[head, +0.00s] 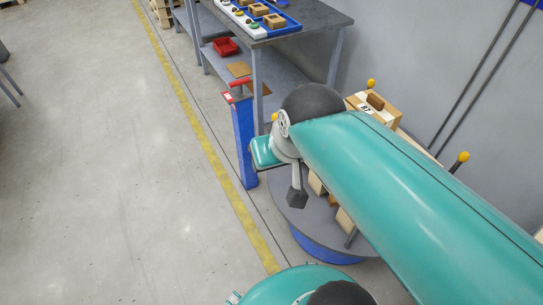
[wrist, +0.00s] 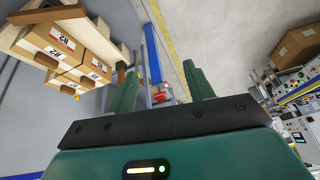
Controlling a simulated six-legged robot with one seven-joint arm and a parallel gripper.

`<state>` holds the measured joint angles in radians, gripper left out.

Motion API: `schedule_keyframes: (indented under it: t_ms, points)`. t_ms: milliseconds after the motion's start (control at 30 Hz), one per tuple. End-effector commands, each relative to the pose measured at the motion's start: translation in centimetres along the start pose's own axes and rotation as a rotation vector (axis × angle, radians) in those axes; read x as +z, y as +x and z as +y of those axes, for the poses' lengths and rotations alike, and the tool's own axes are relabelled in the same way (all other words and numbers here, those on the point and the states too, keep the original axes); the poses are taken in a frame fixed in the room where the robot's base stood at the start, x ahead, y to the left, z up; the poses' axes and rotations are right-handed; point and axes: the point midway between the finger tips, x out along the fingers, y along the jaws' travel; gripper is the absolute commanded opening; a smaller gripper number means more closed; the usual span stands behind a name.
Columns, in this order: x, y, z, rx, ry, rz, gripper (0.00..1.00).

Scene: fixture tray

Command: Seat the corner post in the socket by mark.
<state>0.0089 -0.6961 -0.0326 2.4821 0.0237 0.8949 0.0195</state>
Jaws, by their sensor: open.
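My gripper (wrist: 160,90) shows in the wrist view as two green fingers standing apart, with nothing between them. In the head view my arm covers much of the lower right and I cannot make out the fingertips. At the top of the head view a white fixture strip (head: 237,17) with small coloured pieces lies beside a blue tray (head: 292,29) holding wooden blocks (head: 274,20), on a grey table. My gripper is away from them. The corner post, the socket and its mark are too small or hidden to tell apart.
A blue column (head: 244,145) with a red top stands in front of the grey table (head: 330,18). A red bin (head: 226,46) is on its lower shelf. A round grey platform (head: 285,190) carries boxes and yellow-tipped rods. Open floor lies left of the yellow line (head: 195,115).

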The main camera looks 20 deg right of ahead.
Motion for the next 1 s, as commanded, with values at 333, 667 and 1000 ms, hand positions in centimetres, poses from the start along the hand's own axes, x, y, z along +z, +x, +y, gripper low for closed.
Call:
schedule_keyframes:
  t_ms: [333,667,1000]
  points:
    - [0.7,-0.9,-0.7,0.022,-0.078,0.031,0.52]
    - [0.7,-0.9,-0.7,0.021,-0.075,0.031,0.56]
    - [-0.6,0.8,1.8,0.110,-0.170,-0.031,0.56]
